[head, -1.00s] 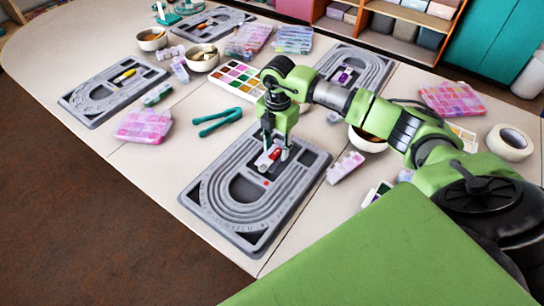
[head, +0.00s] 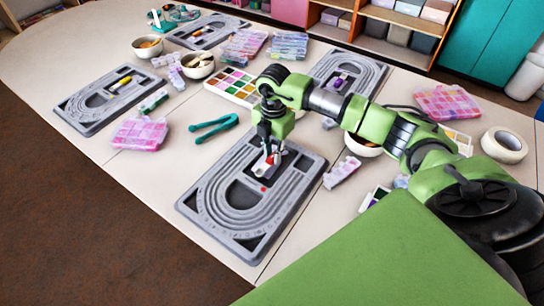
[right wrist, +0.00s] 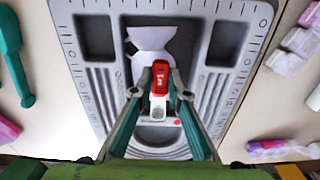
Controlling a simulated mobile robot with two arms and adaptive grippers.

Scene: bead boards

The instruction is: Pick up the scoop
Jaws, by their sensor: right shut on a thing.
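The scoop (right wrist: 152,40) has a pale, flared pan and a red grip (right wrist: 160,80), seen in the right wrist view over the grey bead board (right wrist: 100,12). My right gripper (right wrist: 160,92) is shut, with its fingers on either side of the red part. In the head view my right gripper (head: 270,156) points down at the board's recessed middle (head: 243,195), and a bit of red and white shows at its tips. I cannot tell whether the scoop is clear of the board. My left gripper is not in view.
A pink bead box (head: 139,132) lies farther left. The table's front edge is close to the board.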

